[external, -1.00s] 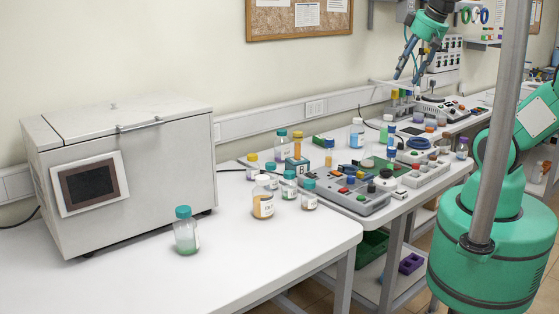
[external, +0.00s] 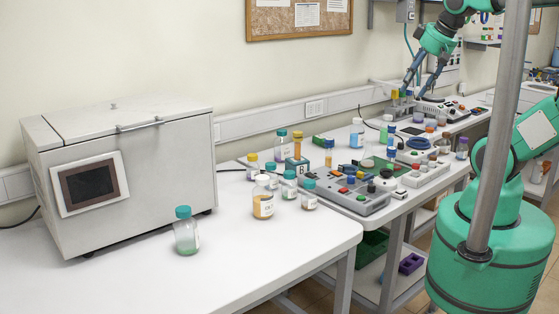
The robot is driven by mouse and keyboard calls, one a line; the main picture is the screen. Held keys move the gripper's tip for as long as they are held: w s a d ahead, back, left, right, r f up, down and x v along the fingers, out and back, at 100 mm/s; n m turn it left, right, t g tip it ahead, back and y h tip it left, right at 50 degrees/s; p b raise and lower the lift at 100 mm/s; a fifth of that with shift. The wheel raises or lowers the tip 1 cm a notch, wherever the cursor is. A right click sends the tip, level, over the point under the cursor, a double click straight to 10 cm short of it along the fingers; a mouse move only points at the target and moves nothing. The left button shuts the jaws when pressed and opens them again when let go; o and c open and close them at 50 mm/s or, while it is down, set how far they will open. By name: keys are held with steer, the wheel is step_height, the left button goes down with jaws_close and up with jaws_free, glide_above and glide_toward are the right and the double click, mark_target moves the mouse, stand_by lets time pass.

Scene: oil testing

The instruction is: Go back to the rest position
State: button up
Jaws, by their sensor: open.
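My gripper (external: 420,88) is at the upper right of the external view. Its two dark fingers point down and are spread apart, with nothing visible between them. It hangs over the far bench, in front of the wall devices. My green arm reaches up from its base at the right edge and is partly hidden by a grey pole. The exact gap between the fingertips and the things beneath them is hard to judge.
A white oven-like box (external: 130,170) and a teal-capped bottle (external: 186,232) stand on the near table (external: 120,285). Several bottles stand farther right. A grey button panel (external: 345,195) and vials fill the bench. The grey pole (external: 497,120) stands in the foreground.

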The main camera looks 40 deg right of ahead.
step_height(320, 180, down, 4)
steer(key=b, duration=0.3)
steer(key=shift+f, duration=0.1)
